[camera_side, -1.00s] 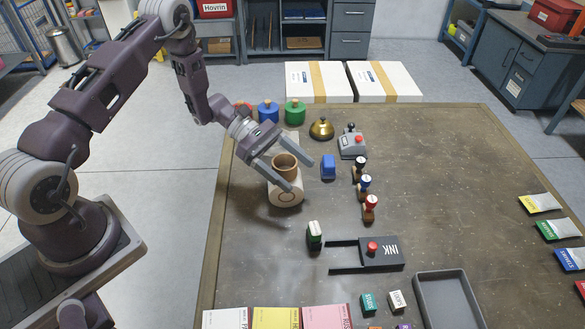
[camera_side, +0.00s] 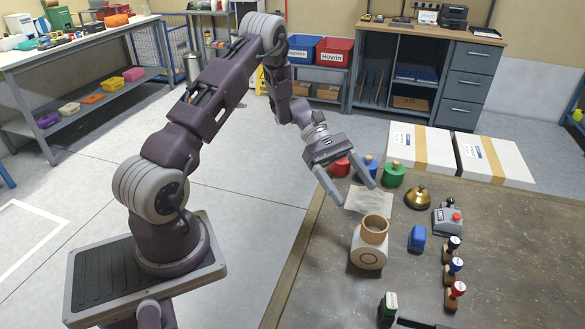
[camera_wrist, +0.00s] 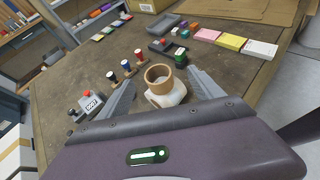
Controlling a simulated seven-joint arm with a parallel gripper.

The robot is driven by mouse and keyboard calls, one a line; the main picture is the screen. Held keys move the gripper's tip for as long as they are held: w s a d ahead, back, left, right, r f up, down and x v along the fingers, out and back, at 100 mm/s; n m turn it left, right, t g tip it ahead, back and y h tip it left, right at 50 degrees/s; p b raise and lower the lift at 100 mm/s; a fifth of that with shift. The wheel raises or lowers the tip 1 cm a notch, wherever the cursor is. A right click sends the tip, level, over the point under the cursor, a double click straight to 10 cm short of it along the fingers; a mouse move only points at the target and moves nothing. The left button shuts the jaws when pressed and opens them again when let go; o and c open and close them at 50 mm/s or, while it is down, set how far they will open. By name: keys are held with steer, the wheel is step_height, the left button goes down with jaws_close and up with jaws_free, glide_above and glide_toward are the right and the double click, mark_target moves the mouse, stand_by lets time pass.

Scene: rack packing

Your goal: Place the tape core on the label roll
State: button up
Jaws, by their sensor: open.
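The tape core (camera_side: 374,229), a brown cardboard ring, sits on top of the white label roll (camera_side: 368,252) near the table's left edge. In the wrist view the tape core (camera_wrist: 158,76) rests on the label roll (camera_wrist: 166,97), ahead of the fingers. My gripper (camera_side: 358,193) is open and empty. It is up and back from the tape core, apart from it. The fingers are spread wide, with nothing between them. How evenly the ring sits on the roll is hard to tell.
Red, blue (camera_side: 371,168) and green (camera_side: 392,175) knobbed pots stand behind the roll. A brass bell (camera_side: 417,197), a blue block (camera_side: 417,239), a grey device with a red button (camera_side: 447,219) and several stamps (camera_side: 454,266) stand to the right. A paper sheet (camera_side: 367,199) lies behind the roll.

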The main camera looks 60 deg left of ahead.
steer(key=s+d+r+m+g+y, duration=0.1)
steer(key=s+d+r+m+y, duration=0.4)
steer(key=r, duration=0.3)
steer(key=s+d+r+m+g+y, duration=0.1)
steer(key=s+d+r+m+y, duration=0.15)
steer(key=s+r+m, duration=0.45)
steer(key=s+r+m+t+y, duration=0.2)
steer(key=s+m+t, duration=0.1)
steer(key=s, duration=0.3)
steer(key=s+a+r+m+t+y, duration=0.1)
steer(key=s+r+m+t+y, duration=0.1)
steer(key=s, duration=0.4)
steer(key=shift+s+r+m+t+y, duration=0.25)
steer(key=shift+r+m+t+y, duration=0.15)
steer(key=shift+m+t+y, duration=0.3)
